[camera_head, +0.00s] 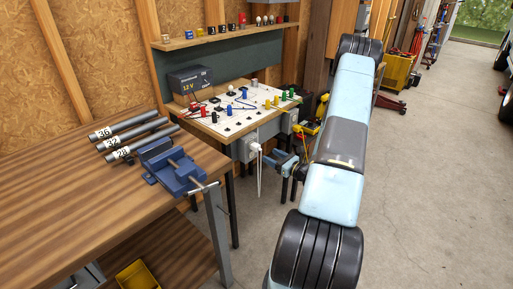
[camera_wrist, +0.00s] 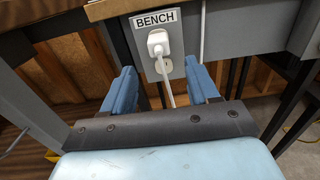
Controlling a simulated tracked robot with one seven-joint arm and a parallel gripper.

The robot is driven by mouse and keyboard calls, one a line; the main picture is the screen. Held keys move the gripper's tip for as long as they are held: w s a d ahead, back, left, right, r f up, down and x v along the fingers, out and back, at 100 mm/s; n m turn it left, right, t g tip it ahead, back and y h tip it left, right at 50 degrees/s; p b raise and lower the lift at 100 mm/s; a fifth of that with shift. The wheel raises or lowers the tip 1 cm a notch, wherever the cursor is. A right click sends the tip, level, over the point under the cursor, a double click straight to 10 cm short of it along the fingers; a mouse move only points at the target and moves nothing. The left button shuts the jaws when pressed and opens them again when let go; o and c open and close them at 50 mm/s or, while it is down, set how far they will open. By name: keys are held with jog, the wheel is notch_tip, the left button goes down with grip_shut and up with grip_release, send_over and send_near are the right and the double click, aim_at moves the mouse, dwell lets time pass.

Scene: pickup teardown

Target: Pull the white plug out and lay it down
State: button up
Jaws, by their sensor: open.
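The white plug (camera_wrist: 158,42) sits in the upper socket of the grey outlet box labelled BENCH (camera_wrist: 156,20), its white cord hanging down. In the head view the plug (camera_head: 255,148) shows on the front of the box (camera_head: 243,145) under the small bench. My gripper (camera_wrist: 163,85) is open and empty, with one blue finger on each side below the plug. In the head view my gripper (camera_head: 276,160) is just right of the plug, apart from it as far as I can see. The lower socket (camera_wrist: 164,66) is partly visible and looks empty.
A small bench with a white board (camera_head: 240,115) and a 12 V supply (camera_head: 190,80) stands above the outlet. A wooden workbench (camera_head: 90,190) with a blue vise (camera_head: 172,168) is to the left. Table legs stand nearby. Open concrete floor (camera_head: 420,190) lies to the right.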

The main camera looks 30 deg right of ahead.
aim_at(259, 149)
jog(key=shift+x, duration=4.5)
grip_shut()
jog(key=shift+s, duration=0.2)
jog(key=shift+v, duration=2.8)
jog(key=shift+s, duration=0.1)
